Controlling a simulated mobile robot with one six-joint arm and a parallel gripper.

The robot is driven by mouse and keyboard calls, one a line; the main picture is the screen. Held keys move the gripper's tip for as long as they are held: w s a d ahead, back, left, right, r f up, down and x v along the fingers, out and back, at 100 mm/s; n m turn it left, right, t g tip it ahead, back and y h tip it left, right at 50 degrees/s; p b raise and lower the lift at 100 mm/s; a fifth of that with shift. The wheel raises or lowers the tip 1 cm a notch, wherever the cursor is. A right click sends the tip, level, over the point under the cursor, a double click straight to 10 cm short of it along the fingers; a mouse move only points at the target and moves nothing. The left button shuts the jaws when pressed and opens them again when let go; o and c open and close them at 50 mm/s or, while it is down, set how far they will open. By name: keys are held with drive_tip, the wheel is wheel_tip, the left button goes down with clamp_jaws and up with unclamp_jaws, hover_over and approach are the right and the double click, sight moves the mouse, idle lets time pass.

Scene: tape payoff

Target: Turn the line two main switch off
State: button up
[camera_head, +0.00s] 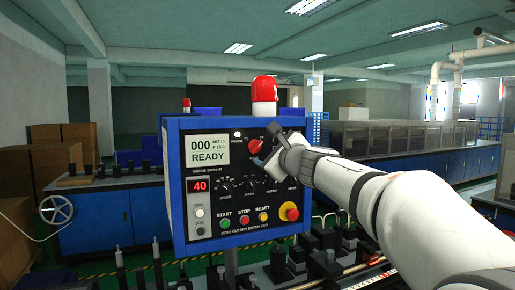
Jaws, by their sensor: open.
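A blue control box with a black face (229,204) stands in the middle of the head view. A red rotary switch (254,146) sits at the upper right of its face. My gripper (266,146) reaches in from the right, with its jaws apart at the right side of the red switch. One dark finger is above the switch's height and the other below it. I cannot tell whether either finger touches the switch. The label by it is hidden or too small to read, so its setting is unclear.
The box also has a READY screen (208,151), a red 40 display (200,185), several black knobs, START, STOP and RESET buttons and a red emergency button (289,211). A red beacon (264,89) stands on top. Machine parts (325,250) lie below my arm.

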sight(257, 147)
drive_tip(key=p+x, duration=0.1)
drive_tip(key=x, duration=0.5)
drive_tip(key=shift+w+f, duration=0.1)
drive_tip(key=shift+w, duration=0.05)
drive_tip(key=shift+c, duration=0.5)
